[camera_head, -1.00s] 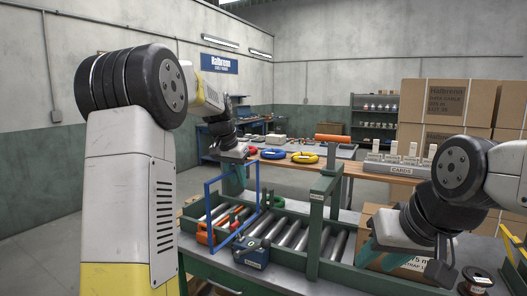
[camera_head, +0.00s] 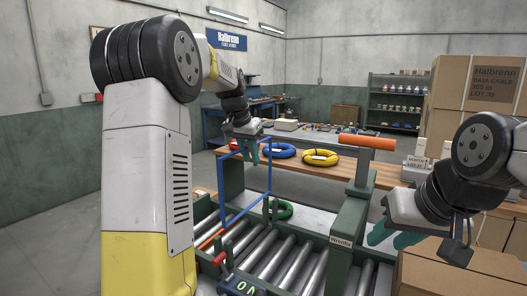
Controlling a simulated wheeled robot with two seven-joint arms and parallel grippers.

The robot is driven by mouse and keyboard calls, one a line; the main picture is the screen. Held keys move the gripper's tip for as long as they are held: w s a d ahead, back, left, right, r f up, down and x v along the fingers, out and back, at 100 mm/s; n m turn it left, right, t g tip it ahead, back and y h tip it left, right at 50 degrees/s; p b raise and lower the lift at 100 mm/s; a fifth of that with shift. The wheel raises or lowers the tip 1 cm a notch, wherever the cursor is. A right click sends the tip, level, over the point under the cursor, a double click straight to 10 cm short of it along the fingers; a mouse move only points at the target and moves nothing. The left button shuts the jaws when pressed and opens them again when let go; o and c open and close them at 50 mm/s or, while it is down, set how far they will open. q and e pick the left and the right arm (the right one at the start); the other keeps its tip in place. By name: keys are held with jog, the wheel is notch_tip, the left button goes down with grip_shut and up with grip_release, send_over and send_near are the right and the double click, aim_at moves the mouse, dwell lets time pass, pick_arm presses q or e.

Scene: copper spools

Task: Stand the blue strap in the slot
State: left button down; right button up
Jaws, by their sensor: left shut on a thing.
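The blue strap (camera_head: 219,200) is a thin rectangular loop standing upright in the air above the left part of the roller bed. My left gripper (camera_head: 248,150) is shut on its upper part. The strap's lower edge is in front of the rollers and a green coil; I cannot tell whether it touches anything. I cannot make out the slot for certain. My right gripper (camera_head: 392,236) is open and empty, pointing down beside the green post, above a cardboard box.
The roller bed (camera_head: 290,268) fills the lower middle. A green post (camera_head: 345,222) with an orange bar (camera_head: 367,142) rises at its right. Behind, a wooden bench holds a blue coil (camera_head: 278,151) and a yellow coil (camera_head: 320,158). A cardboard box (camera_head: 455,272) stands at the lower right.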

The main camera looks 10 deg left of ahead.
pick_arm(q)
notch_tip(320, 180, down, 16)
jog(key=shift+f, duration=0.25)
dwell(1.5)
jog(key=c, duration=1.1)
grip_release()
jog(key=shift+c, duration=0.2)
jog(key=v, duration=0.7)
jog(key=shift+r, duration=0.35)
jog(key=shift+s, duration=0.15)
